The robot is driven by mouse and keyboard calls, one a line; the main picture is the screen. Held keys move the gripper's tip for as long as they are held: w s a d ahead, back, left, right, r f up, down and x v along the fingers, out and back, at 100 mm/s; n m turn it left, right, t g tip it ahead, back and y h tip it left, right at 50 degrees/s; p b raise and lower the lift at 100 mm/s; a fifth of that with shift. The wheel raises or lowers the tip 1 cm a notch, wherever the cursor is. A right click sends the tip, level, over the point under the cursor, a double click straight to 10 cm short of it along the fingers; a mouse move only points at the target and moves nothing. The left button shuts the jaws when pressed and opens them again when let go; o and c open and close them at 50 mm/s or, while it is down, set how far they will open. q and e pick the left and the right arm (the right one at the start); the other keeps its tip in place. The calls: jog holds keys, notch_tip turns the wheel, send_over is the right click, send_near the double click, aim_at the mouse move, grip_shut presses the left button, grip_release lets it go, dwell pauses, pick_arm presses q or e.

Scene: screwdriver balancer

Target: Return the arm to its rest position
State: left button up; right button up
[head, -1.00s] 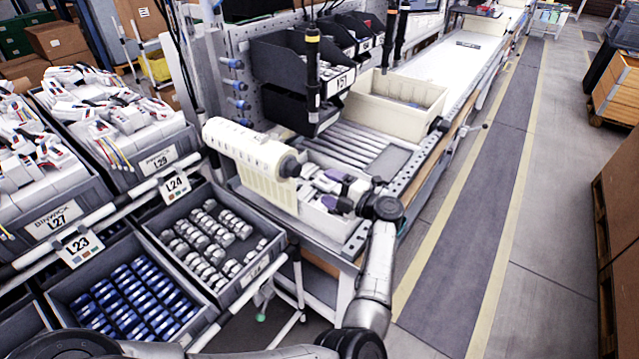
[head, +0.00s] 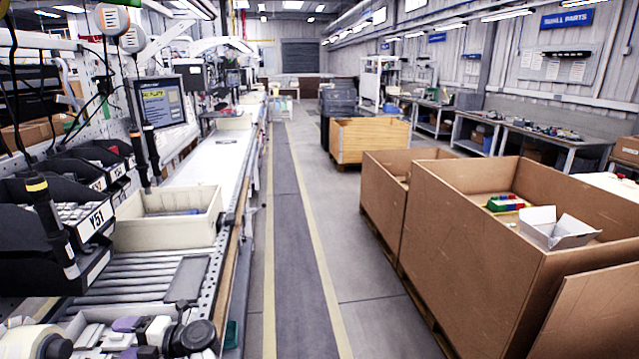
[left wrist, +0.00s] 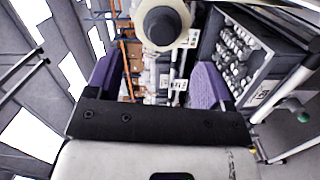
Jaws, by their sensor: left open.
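My left gripper (head: 126,340) is at the bottom left of the head view, over the near end of the workbench. In the left wrist view its two purple fingers (left wrist: 155,82) stand wide apart, with nothing between them. A cream cylinder with a dark round knob (left wrist: 166,24) is beyond the fingertips there, apart from them. Its edge also shows at the bottom left corner of the head view (head: 32,342). My right gripper is not in view.
Black screwdrivers hang over the bench, one near (head: 48,220) and one farther (head: 139,160). A cream tote (head: 165,233) stands beyond the rollers (head: 130,275). Large cardboard boxes (head: 480,230) are at the right. The grey aisle (head: 300,230) between is clear.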

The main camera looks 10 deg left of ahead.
pick_arm(q)
jog(key=w+d+r+m+t+h, duration=0.2)
jog(key=w+r+m+t, duration=0.4)
jog(key=w+m+t, duration=0.75)
jog(key=s+d+r+m+t+h, duration=0.4)
jog(key=d+r+m+t+h, duration=0.55)
jog(key=r+m+h, duration=0.4)
jog(key=s+d+f+m+g+h, duration=0.1)
jog(key=s+d+f+m+g, duration=0.5)
jog(key=s+f, duration=0.7)
jog(key=s+d+f+m+g+h, duration=0.2)
jog(key=s+d+f+m+g, duration=0.2)
jog(key=s+d+f, duration=0.7)
jog(key=s+a+f+m+g, duration=0.1)
jog(key=s+f+g, duration=0.2)
jog(key=s+f, duration=0.65)
jog(key=s+a+f+g, duration=0.25)
jog(key=s+f, duration=0.45)
jog(key=s, duration=0.5)
notch_tip(320, 180, up, 32)
jog(key=d+p, duration=0.1)
jog(key=p, duration=3.1)
jog(key=shift+w+r, duration=0.25)
jog(key=shift+w, duration=0.1)
